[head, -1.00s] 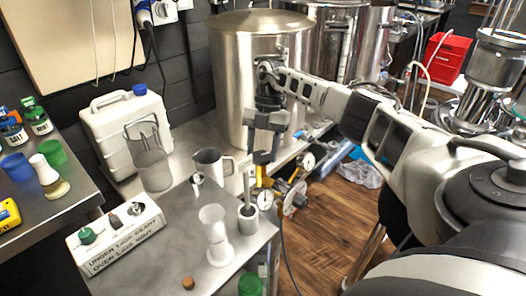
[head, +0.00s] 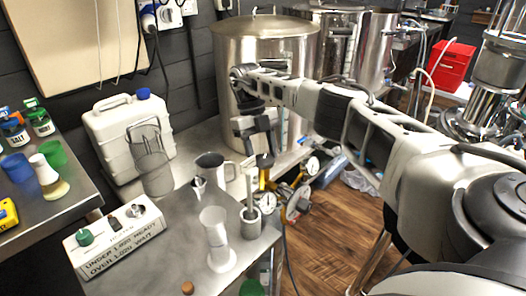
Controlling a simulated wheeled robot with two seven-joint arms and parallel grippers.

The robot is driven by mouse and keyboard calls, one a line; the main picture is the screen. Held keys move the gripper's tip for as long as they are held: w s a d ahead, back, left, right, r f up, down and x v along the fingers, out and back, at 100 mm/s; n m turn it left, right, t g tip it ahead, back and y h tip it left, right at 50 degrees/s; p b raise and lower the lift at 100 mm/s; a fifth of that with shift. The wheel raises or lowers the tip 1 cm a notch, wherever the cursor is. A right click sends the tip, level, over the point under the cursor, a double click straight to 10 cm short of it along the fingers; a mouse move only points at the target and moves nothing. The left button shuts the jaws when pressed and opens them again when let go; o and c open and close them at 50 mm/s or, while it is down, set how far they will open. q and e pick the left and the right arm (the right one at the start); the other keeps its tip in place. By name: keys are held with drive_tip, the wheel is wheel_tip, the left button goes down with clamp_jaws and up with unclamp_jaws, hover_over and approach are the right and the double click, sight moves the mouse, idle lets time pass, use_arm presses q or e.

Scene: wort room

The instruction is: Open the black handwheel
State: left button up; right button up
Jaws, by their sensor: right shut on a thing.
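The black handwheel (head: 265,160) is a small dark knob on top of a yellow brass valve body (head: 265,178), beside the steel vessel and just behind the bench. My right gripper (head: 261,152) reaches down from above, its fingers at the handwheel and shut on it. The fingers cover much of the wheel, so its exact turn cannot be seen. My left gripper is not in view.
A large steel vessel (head: 225,75) rises behind.

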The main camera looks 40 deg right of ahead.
drive_tip(key=n+h, duration=0.1)
drive_tip(key=n, duration=0.1)
drive_tip(key=n+p, duration=0.1)
drive_tip(key=n, duration=0.1)
drive_tip(key=shift+a+n+h, duration=0.15)
drive_tip(key=shift+n+h, duration=0.25)
drive_tip(key=shift+p, duration=0.3)
drive_tip(key=o, duration=1)
drive_tip(key=shift+c, duration=0.2)
drive_tip(key=shift+r, duration=0.1)
drive_tip(key=b+v, duration=0.1)
drive_tip(key=v, duration=1)
drive_tip(key=shift+a+r, duration=0.2)
drive_tip(key=shift+r, duration=0.2)
